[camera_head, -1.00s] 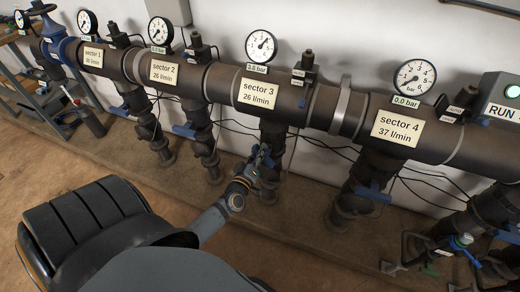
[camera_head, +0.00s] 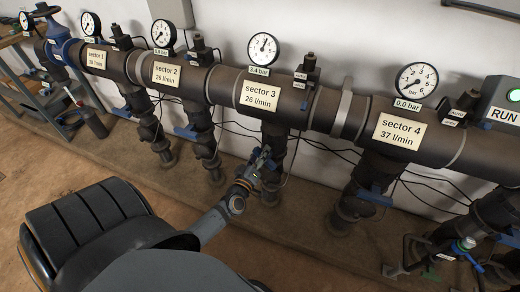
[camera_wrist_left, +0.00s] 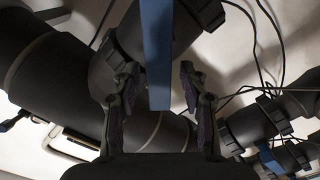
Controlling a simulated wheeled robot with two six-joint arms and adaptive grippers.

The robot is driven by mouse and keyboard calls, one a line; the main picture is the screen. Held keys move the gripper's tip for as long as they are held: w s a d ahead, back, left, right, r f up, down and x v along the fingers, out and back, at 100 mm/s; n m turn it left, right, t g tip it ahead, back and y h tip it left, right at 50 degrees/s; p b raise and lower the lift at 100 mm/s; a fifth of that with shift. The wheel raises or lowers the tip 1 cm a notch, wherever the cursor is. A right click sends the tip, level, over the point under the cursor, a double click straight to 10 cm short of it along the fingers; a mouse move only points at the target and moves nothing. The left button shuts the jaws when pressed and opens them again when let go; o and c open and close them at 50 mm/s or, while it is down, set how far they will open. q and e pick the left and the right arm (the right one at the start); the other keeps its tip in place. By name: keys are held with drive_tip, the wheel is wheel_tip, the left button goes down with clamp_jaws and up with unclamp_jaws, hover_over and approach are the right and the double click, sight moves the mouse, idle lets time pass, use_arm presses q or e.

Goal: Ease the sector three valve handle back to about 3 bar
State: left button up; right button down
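The sector 3 valve handle (camera_wrist_left: 157,55) is a flat blue bar, seen close in the left wrist view. My left gripper (camera_head: 262,157) reaches up to it under the sector 3 plate (camera_head: 259,95). In the wrist view the two fingers (camera_wrist_left: 160,100) stand apart on either side of the bar, with visible gaps. The bar's end lies between them. In the head view the gripper mostly hides the handle. The sector 3 gauge (camera_head: 263,48) stands on the pipe; its small readout (camera_head: 259,71) appears to say 3.4 bar. My right gripper is not in view.
The sector 4 gauge (camera_head: 416,80) reads 0.0 bar. Blue handles hang on neighbouring branches, such as the sector 4 handle (camera_head: 375,195). Thin black cables run along the wall behind the valves. Bare floor (camera_head: 290,255) lies in front.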

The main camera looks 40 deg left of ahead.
use_arm(q)
drive_tip(key=shift+s+d, duration=0.1)
drive_tip(key=shift+s, duration=0.3)
drive_tip(key=v, duration=1.1)
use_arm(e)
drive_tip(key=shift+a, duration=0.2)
use_arm(q)
drive_tip(key=shift+s+f, duration=0.1)
idle(2.1)
